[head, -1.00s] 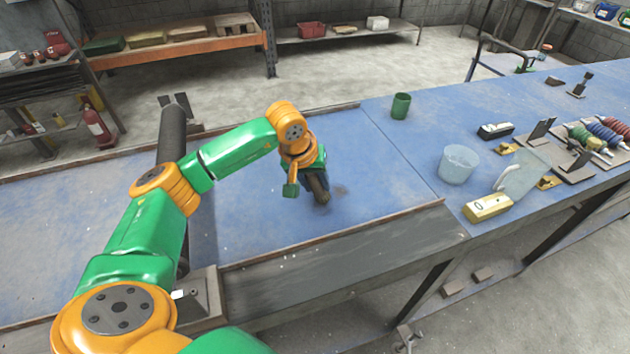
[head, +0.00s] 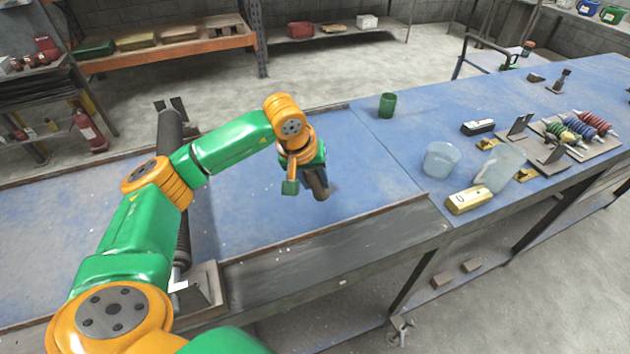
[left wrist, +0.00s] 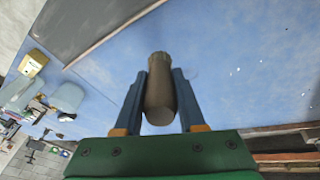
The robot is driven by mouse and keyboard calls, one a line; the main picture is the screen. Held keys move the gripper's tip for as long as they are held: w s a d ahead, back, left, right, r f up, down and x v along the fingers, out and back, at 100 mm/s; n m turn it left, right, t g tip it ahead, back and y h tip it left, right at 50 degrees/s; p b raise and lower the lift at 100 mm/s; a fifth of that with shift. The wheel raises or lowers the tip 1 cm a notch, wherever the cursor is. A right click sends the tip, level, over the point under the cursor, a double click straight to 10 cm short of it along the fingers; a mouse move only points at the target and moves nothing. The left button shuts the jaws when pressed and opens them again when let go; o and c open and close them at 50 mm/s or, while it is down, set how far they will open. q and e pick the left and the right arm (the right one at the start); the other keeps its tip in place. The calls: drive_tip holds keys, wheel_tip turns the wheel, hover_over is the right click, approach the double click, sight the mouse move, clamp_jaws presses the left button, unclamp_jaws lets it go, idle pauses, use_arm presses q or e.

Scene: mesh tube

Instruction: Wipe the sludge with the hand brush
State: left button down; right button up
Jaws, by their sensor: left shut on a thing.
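My left gripper (head: 312,176) is over the blue bench top in the head view, shut on the hand brush (head: 320,186). In the left wrist view the brush (left wrist: 160,90) shows as a brown-grey rounded handle clamped between the two blue fingers (left wrist: 158,98). Its bristles are hidden, and I cannot tell whether it touches the bench. No clear patch of sludge shows now; the surface right around the brush is partly hidden by it and the gripper. My right gripper is not in view.
To the right stand a green cup (head: 387,105), a clear beaker (head: 441,159), a clear pitcher (head: 503,168) and a yellow box (head: 469,200). The blue surface around the brush is mostly free.

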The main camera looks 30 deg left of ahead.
use_arm(q)
drive_tip(key=shift+s+d+r+p, duration=0.15)
drive_tip(key=shift+r+p, duration=0.8)
drive_tip(key=shift+r, duration=0.75)
drive_tip(key=shift+f, duration=0.1)
